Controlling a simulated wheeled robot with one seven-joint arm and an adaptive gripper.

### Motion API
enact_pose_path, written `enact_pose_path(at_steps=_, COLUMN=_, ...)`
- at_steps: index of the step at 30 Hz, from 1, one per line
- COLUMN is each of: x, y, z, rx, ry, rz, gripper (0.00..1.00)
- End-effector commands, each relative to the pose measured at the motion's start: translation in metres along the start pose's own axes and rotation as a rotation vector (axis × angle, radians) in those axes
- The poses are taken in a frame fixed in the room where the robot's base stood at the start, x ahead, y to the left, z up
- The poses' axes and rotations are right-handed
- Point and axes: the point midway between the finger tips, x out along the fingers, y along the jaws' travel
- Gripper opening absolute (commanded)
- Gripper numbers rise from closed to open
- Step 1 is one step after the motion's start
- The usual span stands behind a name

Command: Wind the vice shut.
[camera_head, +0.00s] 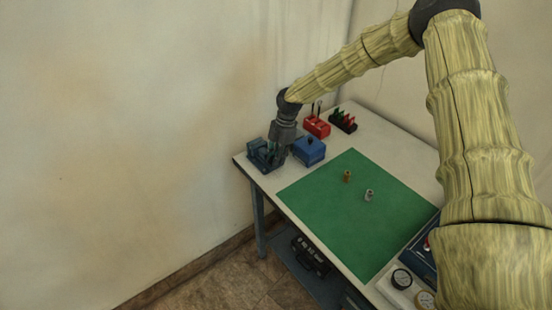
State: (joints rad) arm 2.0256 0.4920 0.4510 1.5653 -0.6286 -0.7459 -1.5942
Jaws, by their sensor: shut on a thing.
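The vice (256,150) is a dark teal block at the far left corner of the white table. My gripper (275,156) points down at the vice from above and is shut on part of it. Which part it holds, likely the handle, is too small and too covered by the gripper to tell. How far apart the vice jaws stand cannot be seen.
A blue box (310,151) stands close to the right of my gripper. Behind it are a red block (316,127) and a black rack (343,121). A green mat (330,218) carries a brass fitting (347,176) and a grey fitting (369,195). Gauges (402,279) sit at the near right.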

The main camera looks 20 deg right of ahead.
Motion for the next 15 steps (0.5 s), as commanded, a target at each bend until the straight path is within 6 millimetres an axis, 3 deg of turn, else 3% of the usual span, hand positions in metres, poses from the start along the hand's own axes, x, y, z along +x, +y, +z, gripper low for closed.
enact_pose_path(at_steps=15, x=0.0013, y=-0.0017, z=0.0018, rx=0.001, ry=0.066, rz=-0.004, gripper=0.0)
